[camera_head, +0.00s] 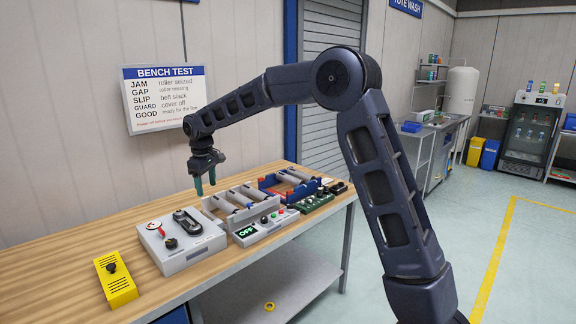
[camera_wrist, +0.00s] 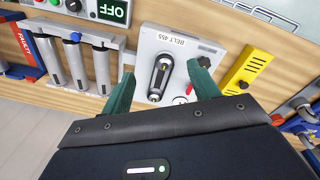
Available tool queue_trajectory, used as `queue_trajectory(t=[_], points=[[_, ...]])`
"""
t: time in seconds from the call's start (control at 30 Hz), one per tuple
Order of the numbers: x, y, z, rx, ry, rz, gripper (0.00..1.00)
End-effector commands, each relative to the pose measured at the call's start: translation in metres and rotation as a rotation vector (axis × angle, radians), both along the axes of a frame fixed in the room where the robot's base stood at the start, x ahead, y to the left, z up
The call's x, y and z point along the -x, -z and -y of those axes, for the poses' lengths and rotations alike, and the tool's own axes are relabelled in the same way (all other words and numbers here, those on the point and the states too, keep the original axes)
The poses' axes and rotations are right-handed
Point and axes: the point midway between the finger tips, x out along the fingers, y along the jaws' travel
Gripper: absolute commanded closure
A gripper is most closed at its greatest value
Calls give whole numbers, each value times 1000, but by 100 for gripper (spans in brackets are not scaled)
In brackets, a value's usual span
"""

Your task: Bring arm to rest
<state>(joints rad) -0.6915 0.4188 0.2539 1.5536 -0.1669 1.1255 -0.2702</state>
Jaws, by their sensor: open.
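My gripper (camera_head: 205,183) hangs above the wooden workbench (camera_head: 150,235) at the end of my outstretched arm, fingers pointing down. In the wrist view its two green fingers (camera_wrist: 160,88) are apart with nothing between them. Beyond them lies the grey belt unit (camera_wrist: 200,45) labelled "BELT 455", with a dark oblong loop on its face. In the head view this grey unit (camera_head: 182,245) sits on the bench, in front of and below the gripper. The gripper does not appear to touch anything.
A yellow box (camera_head: 116,280) with a black knob stands at the left. Bare bench lies at the back left.

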Motion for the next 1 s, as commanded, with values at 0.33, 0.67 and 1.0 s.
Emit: queue_trajectory(t=[0.33, 0.67, 1.0], points=[[-10, -63, 145, -31, 229, 65, 39], [13, -98, 275, -65, 452, 117, 39], [65, -111, 393, -113, 687, 166, 39]])
